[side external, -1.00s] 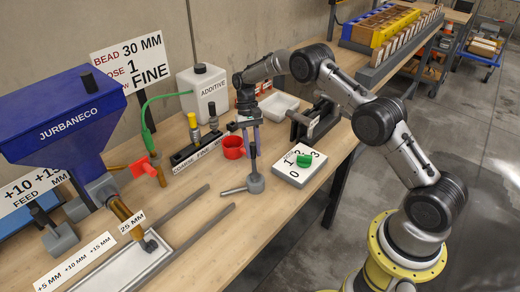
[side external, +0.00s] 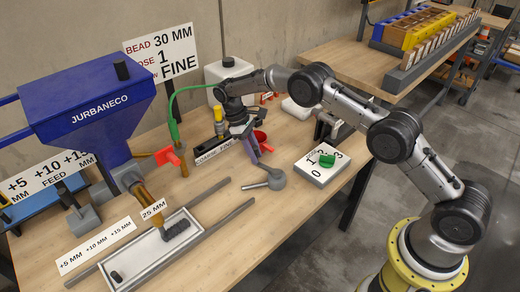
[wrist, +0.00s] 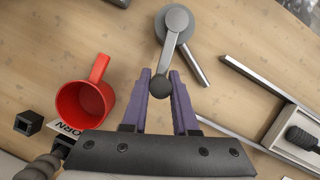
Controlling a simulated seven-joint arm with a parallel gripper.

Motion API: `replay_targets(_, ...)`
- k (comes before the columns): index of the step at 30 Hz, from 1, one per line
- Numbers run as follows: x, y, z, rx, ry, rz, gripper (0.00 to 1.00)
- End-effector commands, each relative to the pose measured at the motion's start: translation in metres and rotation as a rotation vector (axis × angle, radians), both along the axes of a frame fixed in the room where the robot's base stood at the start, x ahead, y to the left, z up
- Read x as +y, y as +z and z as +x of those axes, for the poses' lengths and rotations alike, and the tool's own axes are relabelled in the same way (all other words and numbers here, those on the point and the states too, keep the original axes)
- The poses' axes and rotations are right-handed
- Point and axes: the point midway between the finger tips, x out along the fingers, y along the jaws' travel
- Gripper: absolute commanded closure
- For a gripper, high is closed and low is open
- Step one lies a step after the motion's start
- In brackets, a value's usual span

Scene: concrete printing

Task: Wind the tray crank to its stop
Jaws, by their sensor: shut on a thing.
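The tray crank is a grey round hub (side external: 276,180) on the table with a short arm and a straight rod; the hub also shows in the wrist view (wrist: 178,18). My gripper (wrist: 160,90) has its purple fingers on either side of the dark ball knob (wrist: 160,86) at the end of the crank arm, shut on it. In the side view my gripper (side external: 254,151) is up-left of the hub and hides most of the knob. The pale tray (side external: 128,262) lies between two grey rails under the nozzle (side external: 149,203), with a dark bead (side external: 177,230) in it.
A red mug (wrist: 84,100) stands close left of my fingers in the wrist view. A dial board (side external: 318,172) with a green knob (side external: 327,160) is right of the crank. The blue hopper (side external: 90,110) and a red valve handle (side external: 167,156) are to the left.

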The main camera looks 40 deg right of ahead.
Motion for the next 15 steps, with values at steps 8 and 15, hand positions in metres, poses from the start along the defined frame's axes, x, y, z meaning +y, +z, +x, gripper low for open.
replay_targets(8,0.023,0.002,-0.007,-0.004,0.264,0.001,1.0)
replay_targets(15,0.037,0.002,-0.016,-0.004,0.458,0.001,1.0)
